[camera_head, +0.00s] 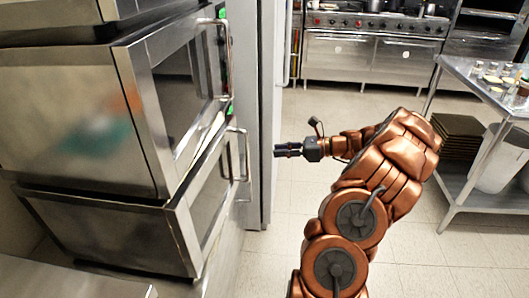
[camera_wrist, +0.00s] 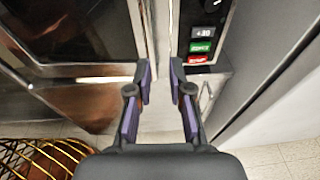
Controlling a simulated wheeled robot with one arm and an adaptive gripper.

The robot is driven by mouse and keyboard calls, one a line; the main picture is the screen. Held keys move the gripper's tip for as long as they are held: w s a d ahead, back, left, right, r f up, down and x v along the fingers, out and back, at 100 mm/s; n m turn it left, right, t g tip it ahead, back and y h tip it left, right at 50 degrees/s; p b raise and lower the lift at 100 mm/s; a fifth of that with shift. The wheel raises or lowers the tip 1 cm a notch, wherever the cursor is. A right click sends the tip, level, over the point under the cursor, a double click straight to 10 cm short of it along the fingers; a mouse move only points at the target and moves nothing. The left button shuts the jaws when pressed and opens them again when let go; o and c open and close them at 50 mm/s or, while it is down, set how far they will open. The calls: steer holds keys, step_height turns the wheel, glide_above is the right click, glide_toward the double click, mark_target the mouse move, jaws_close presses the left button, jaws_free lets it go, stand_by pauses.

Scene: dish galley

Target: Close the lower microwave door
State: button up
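The lower microwave (camera_head: 110,235) is a steel box at the left of the head view, under another microwave. Its door (camera_head: 210,190) has a dark window and a bar handle (camera_head: 247,158) on its far side. The door stands at or near its frame; I cannot tell how wide any gap is. My gripper (camera_head: 277,150) is to the right of the handle, apart from it, pointing left. In the wrist view my gripper (camera_wrist: 162,75) is open, with nothing between its purple-padded fingers, facing the microwave fronts.
The upper microwave (camera_head: 60,110) sits directly above. A control panel (camera_wrist: 203,35) with green and red buttons shows in the wrist view. A tall steel cabinet (camera_head: 257,100) stands just behind the handle. A steel table (camera_head: 480,80) is at the right. Tiled floor is clear between.

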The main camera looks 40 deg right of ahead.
steer(key=o, duration=0.3)
steer(key=w+a+y+b, duration=0.1)
steer(key=w+a+n+y, duration=0.1)
steer(key=y, duration=0.1)
steer(key=shift+a+r+n+b, duration=0.25)
steer(key=shift+r+n+b, duration=0.05)
steer(key=shift+b, duration=0.1)
steer(key=x, duration=0.8)
steer(key=shift+r, duration=0.4)
steer(key=shift+a, duration=0.1)
jaws_close()
